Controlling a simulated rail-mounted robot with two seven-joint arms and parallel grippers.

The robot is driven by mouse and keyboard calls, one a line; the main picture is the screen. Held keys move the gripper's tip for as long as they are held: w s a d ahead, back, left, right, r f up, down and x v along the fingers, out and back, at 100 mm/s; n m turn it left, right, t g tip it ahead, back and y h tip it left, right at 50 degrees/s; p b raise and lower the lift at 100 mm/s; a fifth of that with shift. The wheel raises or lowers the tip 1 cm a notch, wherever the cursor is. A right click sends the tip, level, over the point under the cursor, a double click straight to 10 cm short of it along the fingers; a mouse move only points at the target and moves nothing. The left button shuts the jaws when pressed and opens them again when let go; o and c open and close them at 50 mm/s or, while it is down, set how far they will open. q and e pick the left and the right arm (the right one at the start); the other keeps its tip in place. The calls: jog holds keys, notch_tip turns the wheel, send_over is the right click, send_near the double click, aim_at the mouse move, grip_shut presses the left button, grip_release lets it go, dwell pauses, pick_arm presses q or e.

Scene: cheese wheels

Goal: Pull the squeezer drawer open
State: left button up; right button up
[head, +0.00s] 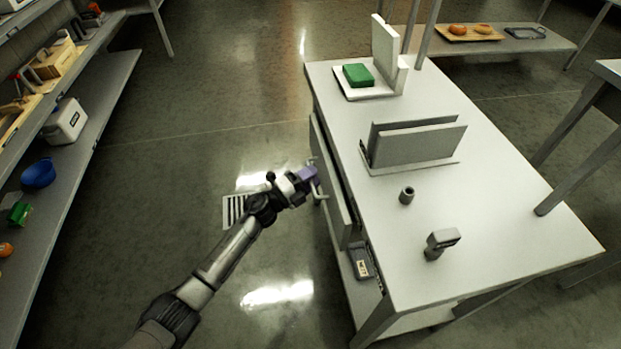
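The drawer (333,190) is under the white tabletop, on the table's left side. Its front stands a little out from the table edge, with a narrow dark gap behind it. A light bar handle (320,193) is on the drawer front. My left gripper (313,174), with purple parts, is at this handle. The fingers are too small and too covered to show whether they are closed around it. The inside of the drawer is mostly hidden by the tabletop. My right gripper is not in view.
The white table (500,235) carries a green block (357,74) on a white stand, a grey upright-plate rack (415,146), a small dark cup (407,196) and a grey handheld device (441,243). A shelf (85,130) stands left. The floor between is clear apart from a drain grate (236,211).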

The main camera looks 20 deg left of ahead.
pick_arm(q)
jog(key=shift+c, duration=0.4)
grip_shut()
